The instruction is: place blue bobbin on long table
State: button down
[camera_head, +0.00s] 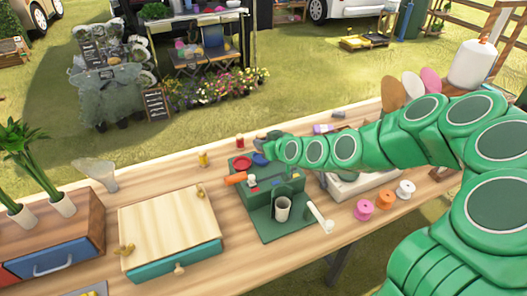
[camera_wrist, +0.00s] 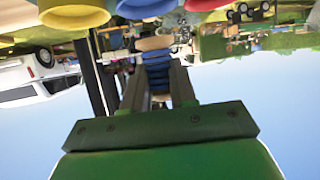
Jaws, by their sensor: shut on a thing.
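The long table (camera_head: 140,195) is a wooden plank top running across the head view. My gripper (camera_head: 262,148) is at the end of the green arm, over the back of a green stand on the table. In the wrist view my gripper (camera_wrist: 158,82) has its two fingers shut on a blue ribbed thing with a tan disc end, which looks like the blue bobbin (camera_wrist: 156,62). In the head view blue (camera_head: 260,160) shows just under my gripper, beside a red round piece (camera_head: 241,163). I cannot tell whether the bobbin touches the stand.
The green stand (camera_head: 270,228) holds a grey cup. Pink (camera_head: 364,210), orange (camera_head: 385,200) and white (camera_head: 405,189) spools stand to its right. A wooden box (camera_head: 172,228) is at left.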

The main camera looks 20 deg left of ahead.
jog(key=shift+f, duration=1.95)
jog(key=shift+f, duration=0.15)
jog(key=c, duration=0.9)
grip_release()
jog(key=shift+v, duration=3.95)
